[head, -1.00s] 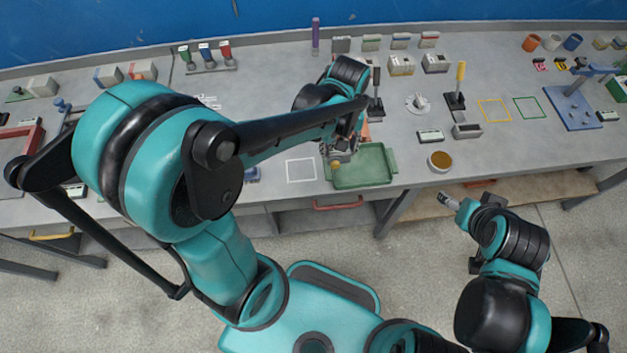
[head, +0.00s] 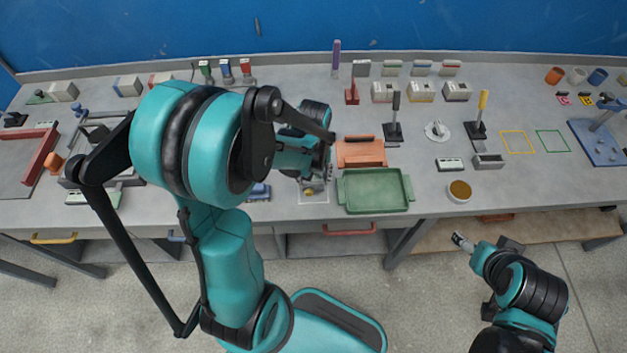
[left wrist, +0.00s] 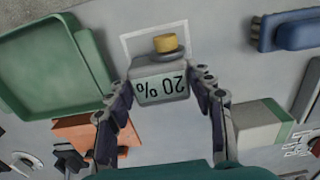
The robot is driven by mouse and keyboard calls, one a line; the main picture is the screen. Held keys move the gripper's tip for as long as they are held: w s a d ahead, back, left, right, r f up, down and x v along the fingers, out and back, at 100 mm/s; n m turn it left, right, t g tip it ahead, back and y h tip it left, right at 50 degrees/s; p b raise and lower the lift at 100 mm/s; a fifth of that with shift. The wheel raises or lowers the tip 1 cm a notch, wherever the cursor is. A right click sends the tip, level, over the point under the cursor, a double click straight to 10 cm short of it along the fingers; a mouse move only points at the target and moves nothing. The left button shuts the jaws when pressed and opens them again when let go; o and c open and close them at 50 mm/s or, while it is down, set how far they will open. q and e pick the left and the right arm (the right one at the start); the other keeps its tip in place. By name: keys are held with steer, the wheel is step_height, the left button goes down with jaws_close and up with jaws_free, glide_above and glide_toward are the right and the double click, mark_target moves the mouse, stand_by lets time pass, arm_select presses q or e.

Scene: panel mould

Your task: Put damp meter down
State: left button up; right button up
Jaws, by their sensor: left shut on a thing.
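The damp meter (left wrist: 160,72) is a grey box with a yellow knob and a pale display reading "20 %", upside down in the left wrist view. My left gripper (left wrist: 165,95) is shut on it, one finger on each side. A white outlined square (left wrist: 128,50) lies on the bench beneath and beyond the meter. In the head view my left gripper (head: 314,184) is over the same square (head: 314,203), partly covering it. I cannot tell whether the meter touches the bench. My right gripper (head: 463,241) hangs low in front of the bench; its jaws are unclear.
A blue object (head: 260,192) lies to the left. A bowl with brownish contents (head: 459,191) stands right of the tray. Bare bench (head: 432,200) lies between tray and bowl.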

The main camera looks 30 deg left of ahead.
arm_select(q)
steer(key=shift+f, duration=0.55)
steer(key=shift+f, duration=0.15)
steer(key=o, duration=1.5)
steer(key=shift+c, duration=0.2)
